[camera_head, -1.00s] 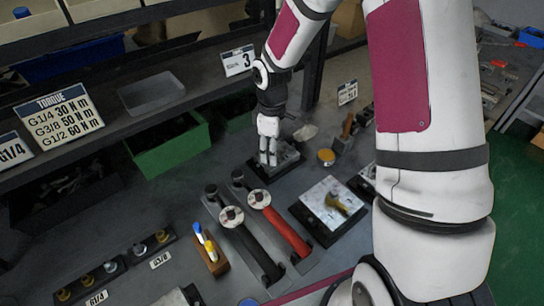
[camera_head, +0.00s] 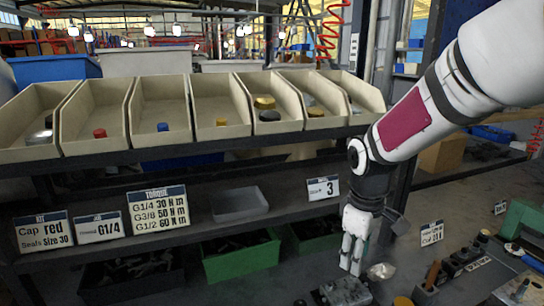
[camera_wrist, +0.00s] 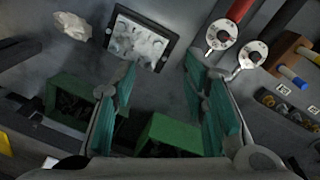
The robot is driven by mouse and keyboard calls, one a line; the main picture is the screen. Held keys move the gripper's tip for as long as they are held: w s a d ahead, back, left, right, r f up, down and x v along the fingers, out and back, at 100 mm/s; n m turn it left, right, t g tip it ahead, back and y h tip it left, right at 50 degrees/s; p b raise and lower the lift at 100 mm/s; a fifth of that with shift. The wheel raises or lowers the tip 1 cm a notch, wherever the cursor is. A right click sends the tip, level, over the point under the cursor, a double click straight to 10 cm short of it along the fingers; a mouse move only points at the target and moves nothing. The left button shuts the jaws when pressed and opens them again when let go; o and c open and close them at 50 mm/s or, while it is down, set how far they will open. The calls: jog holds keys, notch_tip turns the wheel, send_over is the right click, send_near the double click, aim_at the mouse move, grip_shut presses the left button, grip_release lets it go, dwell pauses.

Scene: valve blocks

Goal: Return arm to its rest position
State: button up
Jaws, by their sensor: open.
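My gripper (camera_head: 352,258) hangs at the end of my arm, fingers down, in front of the shelf at right of centre in the head view. It is empty. In the wrist view its two teal-padded fingers (camera_wrist: 165,110) stand wide apart with nothing between them. A grey metal valve block (camera_wrist: 138,42) on a black base lies past the fingertips in the wrist view. It also shows at the bottom of the head view, just below the gripper (camera_head: 345,292), apart from the fingers.
A shelf (camera_head: 90,165) with a row of beige bins (camera_head: 100,118) stands left of my arm. Green crates (camera_head: 240,258) sit under it. A crumpled pale lump (camera_wrist: 72,26) lies beside the block. Two dial-ended torque wrenches (camera_wrist: 221,35) lie at the wrist view's upper right.

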jog(key=s+r+m+t, duration=0.2)
jog(key=s+r+m, duration=0.2)
jog(key=s, duration=0.6)
jog(key=s+r+m+t, duration=0.2)
jog(key=s+r+m, duration=0.2)
jog(key=s+r, duration=0.4)
jog(key=s, duration=0.3)
jog(key=shift+s+a+r+m+y, duration=0.2)
jog(key=shift+s+m+y, duration=0.1)
jog(key=shift+m, duration=0.1)
